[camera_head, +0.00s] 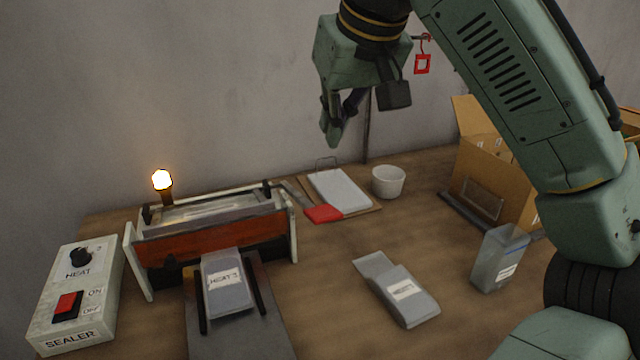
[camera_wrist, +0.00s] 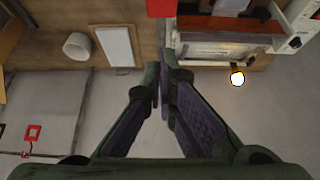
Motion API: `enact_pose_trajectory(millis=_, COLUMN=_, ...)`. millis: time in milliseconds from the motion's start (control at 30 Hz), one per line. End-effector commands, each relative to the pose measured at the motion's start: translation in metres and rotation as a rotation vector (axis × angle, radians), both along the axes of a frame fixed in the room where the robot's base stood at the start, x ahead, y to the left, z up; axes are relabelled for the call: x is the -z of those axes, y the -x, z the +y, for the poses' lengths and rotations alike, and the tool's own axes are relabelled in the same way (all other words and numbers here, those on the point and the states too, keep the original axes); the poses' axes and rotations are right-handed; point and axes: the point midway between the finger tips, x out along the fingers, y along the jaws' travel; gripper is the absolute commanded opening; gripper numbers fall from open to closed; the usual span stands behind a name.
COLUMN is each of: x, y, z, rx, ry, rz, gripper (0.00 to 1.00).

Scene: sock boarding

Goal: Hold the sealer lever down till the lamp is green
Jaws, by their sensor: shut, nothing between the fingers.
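The sealer (camera_head: 210,238) stands at the left of the table, with a dark red front bar. Its lever runs to the right and ends in a red grip (camera_head: 323,213), raised a little above the table beside the clipboard. The lamp (camera_head: 162,180) at its back left glows a warm yellow-white, not green; it also shows in the wrist view (camera_wrist: 237,78). My gripper (camera_head: 332,140) is shut and empty, high above the table's back edge, apart from the lever.
A control box (camera_head: 75,295) with a knob and red switch is at the far left. A second pouch (camera_head: 400,290), a clear container (camera_head: 499,258), a white cup (camera_head: 388,181), a clipboard (camera_head: 338,190) and a cardboard box (camera_head: 490,180) stand to the right. A red tag hangs on the wall.

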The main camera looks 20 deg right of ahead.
Motion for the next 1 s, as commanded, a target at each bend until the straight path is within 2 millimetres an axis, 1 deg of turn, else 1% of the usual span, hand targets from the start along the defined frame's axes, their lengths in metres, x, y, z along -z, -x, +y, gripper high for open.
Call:
enact_pose_trajectory(millis=233, x=0.002, y=-0.001, z=0.0, rx=0.0, ry=0.0, rz=0.0, gripper=0.0)
enact_pose_trajectory(millis=367, x=0.013, y=-0.008, z=0.0, rx=-0.001, ry=0.001, rz=0.002, gripper=0.0)
enact_pose_trajectory(millis=467, x=0.029, y=-0.016, z=0.0, rx=-0.001, ry=0.001, rz=0.003, gripper=0.0)
enact_pose_trajectory(millis=700, x=0.074, y=-0.041, z=0.001, rx=0.0, ry=0.001, rz=0.003, gripper=0.0)
enact_pose_trajectory(millis=800, x=0.091, y=-0.049, z=0.001, rx=-0.001, ry=0.001, rz=0.002, gripper=0.0)
enact_pose_trajectory(millis=900, x=0.106, y=-0.042, z=0.001, rx=0.0, ry=0.001, rz=0.001, gripper=0.0)
enact_pose_trajectory(millis=1000, x=0.117, y=-0.04, z=0.001, rx=0.0, ry=0.001, rz=0.0, gripper=0.0)
